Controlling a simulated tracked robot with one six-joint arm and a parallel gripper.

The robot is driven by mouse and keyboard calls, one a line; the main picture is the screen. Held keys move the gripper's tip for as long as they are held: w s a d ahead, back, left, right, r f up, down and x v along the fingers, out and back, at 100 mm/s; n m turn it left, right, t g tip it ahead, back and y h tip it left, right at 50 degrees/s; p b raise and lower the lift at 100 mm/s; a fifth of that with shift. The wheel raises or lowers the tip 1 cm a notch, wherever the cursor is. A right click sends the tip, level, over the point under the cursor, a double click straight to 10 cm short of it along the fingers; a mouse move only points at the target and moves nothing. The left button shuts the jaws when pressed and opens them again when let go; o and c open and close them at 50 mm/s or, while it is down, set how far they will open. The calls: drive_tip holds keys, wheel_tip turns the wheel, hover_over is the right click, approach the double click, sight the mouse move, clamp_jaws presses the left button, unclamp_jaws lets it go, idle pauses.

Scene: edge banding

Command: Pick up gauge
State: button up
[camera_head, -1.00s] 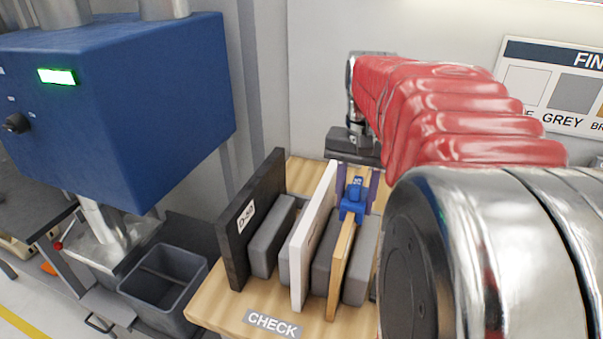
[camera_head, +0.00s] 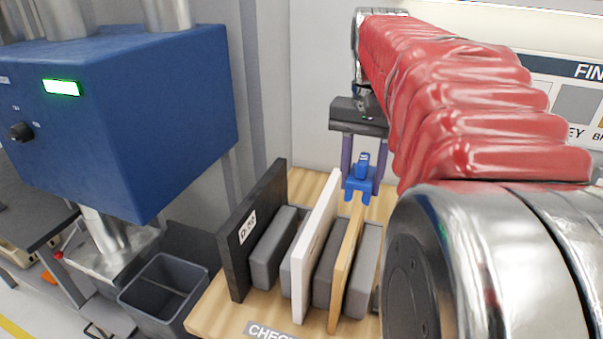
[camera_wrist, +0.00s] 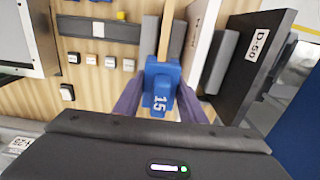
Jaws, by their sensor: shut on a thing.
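The gauge (camera_head: 361,182) is a small blue block with two short prongs at its lower end. In the wrist view the gauge (camera_wrist: 160,88) shows the number 15. My gripper (camera_head: 361,178) is shut on it, with one purple finger on each side; it also shows in the wrist view (camera_wrist: 160,100). In the head view the gauge is upright at the top of the thin wood-coloured panel (camera_head: 346,262). Whether its prongs still touch that panel I cannot tell.
A white panel (camera_head: 315,245) and a black panel (camera_head: 258,225) stand to the left between grey blocks (camera_head: 272,248) on the wooden CHECK table (camera_head: 222,310). A dark bin (camera_head: 165,285) and a blue machine (camera_head: 130,120) are further left.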

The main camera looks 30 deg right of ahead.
drive_tip(key=shift+r, duration=1)
drive_tip(key=shift+r, duration=3.5)
